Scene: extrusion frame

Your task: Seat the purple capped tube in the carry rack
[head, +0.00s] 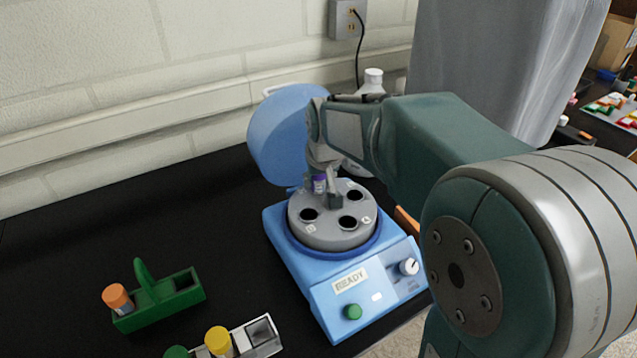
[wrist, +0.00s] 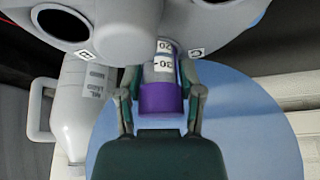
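The purple capped tube (wrist: 160,97) stands at the rotor of the blue centrifuge (head: 300,275), and I cannot tell whether its lower end is fully in a hole. Whether the pads touch the tube is unclear. The carry rack, a green holder with a handle (head: 158,295), sits on the bench at the left. It holds an orange capped tube (head: 118,298) at its left end and has an empty opening at its right end.
The grey rotor (head: 330,232) has several open holes. The centrifuge's round blue lid (head: 285,135) stands open behind it. A white bottle (head: 374,80) stands behind my arm. A light rack (head: 268,345) with yellow and green caps is at the front.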

